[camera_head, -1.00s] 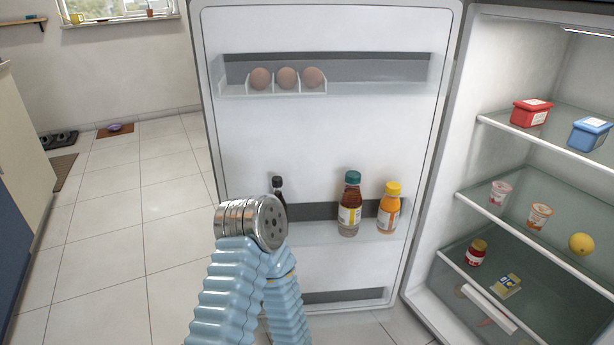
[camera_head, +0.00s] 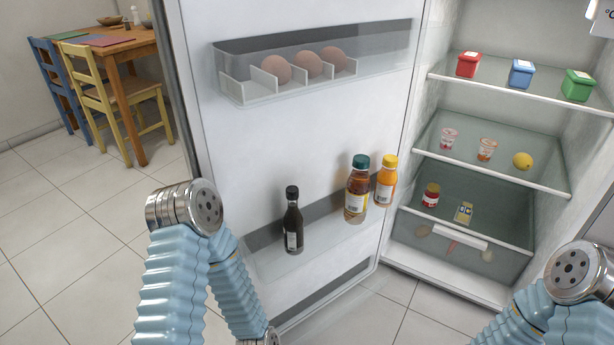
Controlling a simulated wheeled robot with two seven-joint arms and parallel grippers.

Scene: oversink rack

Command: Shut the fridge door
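The fridge door (camera_head: 300,130) stands wide open in the middle of the view, its inner side facing me. Its upper shelf holds eggs (camera_head: 307,64). Its lower shelf holds a dark bottle (camera_head: 292,220), a teal-capped bottle (camera_head: 357,190) and a yellow-capped bottle (camera_head: 385,182). The fridge interior (camera_head: 480,100) shows to the right of the door. My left arm shows at the lower left, in front of the door's outer edge. My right arm shows at the lower right, in front of the fridge. Neither arm's fingertips can be made out.
Inside the fridge are red, blue and green tubs (camera_head: 578,85), small cups (camera_head: 487,149), a lemon (camera_head: 522,160) and a clear drawer (camera_head: 455,239). A wooden table (camera_head: 125,48) with yellow (camera_head: 125,98) and blue chairs stands at the back left. The tiled floor (camera_head: 70,220) left of the door is clear.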

